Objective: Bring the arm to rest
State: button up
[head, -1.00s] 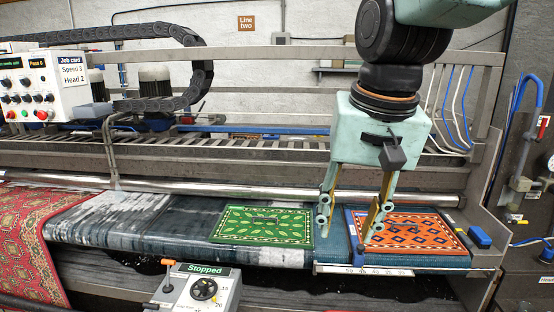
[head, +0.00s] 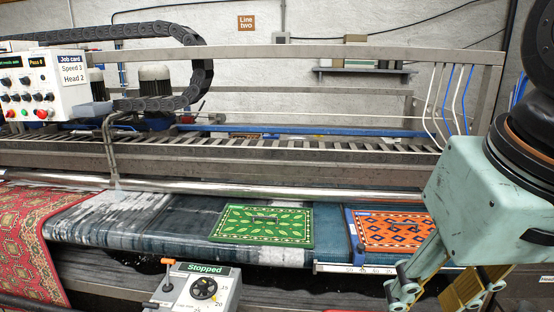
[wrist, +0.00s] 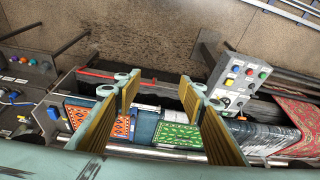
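My gripper (head: 442,290) is at the lower right of the head view, tilted with its fingers pointing down and left. It is in front of the machine's right end. In the wrist view my gripper (wrist: 158,84) has its two fingers wide apart with nothing between them. The green patterned sample (head: 262,225) lies flat on the dark belt. The orange patterned sample (head: 393,232) lies to its right in a blue-edged frame, its right side partly covered by my gripper.
The control box marked Stopped (head: 196,287) stands in front of the belt. A red patterned rug (head: 45,240) hangs over the belt's left end. A control panel with a job card (head: 40,85) stands at the back left. A wall shelf (head: 363,70) is behind the machine.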

jog(key=s, duration=0.1)
jog(key=s+f, duration=0.1)
jog(key=s+d, duration=0.1)
jog(key=s, duration=0.1)
jog(key=shift+s+f, duration=0.1)
jog(key=shift+f, duration=0.1)
